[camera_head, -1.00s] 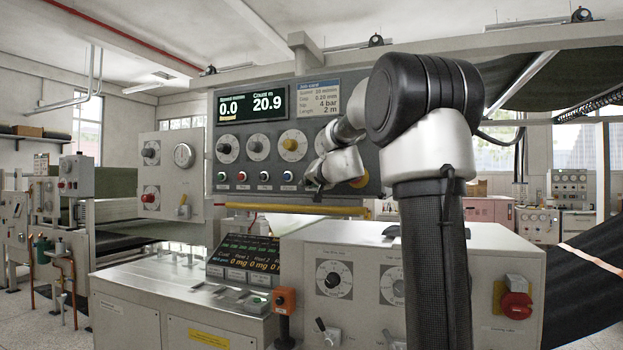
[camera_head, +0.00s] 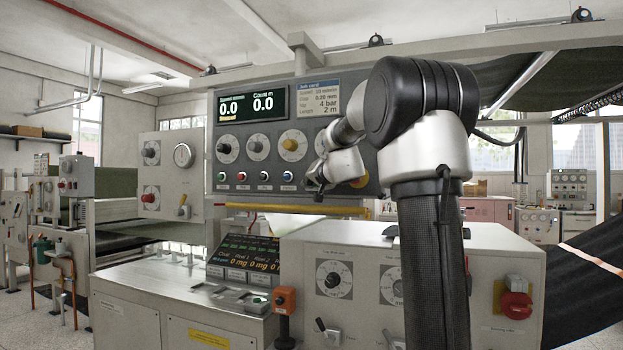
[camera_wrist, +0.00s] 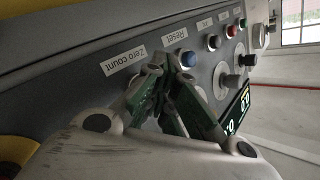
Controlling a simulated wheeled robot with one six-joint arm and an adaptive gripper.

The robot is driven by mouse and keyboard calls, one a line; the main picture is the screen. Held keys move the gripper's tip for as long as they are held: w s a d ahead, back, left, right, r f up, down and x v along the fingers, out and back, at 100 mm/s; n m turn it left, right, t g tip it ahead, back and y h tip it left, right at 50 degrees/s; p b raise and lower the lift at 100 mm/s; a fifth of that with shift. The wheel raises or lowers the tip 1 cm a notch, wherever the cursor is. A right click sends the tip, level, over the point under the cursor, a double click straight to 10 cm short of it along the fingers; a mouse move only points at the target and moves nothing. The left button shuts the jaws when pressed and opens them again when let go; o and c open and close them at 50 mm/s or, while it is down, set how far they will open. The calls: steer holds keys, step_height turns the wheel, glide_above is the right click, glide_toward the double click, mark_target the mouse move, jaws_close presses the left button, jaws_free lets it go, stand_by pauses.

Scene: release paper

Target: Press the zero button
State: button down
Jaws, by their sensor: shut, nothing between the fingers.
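The control panel (camera_head: 250,188) carries a row of small buttons under its dials. In the wrist view the panel appears upside down, with a "Zero count" label (camera_wrist: 124,60) beside my fingertips. The display (camera_head: 252,105) reads speed 0.0 and count 0.0.
Large dials (camera_head: 258,147) sit above the buttons. A yellow bar (camera_head: 290,208) runs just below the panel. A lower console (camera_head: 340,240) with knobs and levers stands in front, and an orange box on a post (camera_head: 285,299) rises left of it.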

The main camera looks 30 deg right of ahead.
steer(key=shift+s+a, duration=0.1)
steer(key=shift+a, duration=0.05)
steer(key=shift+s+a, duration=0.45)
steer(key=shift+a, duration=0.1)
steer(key=shift+s+a, duration=0.8)
steer(key=shift+a, duration=0.2)
steer(key=shift+s+a, duration=0.75)
steer(key=shift+a, duration=0.25)
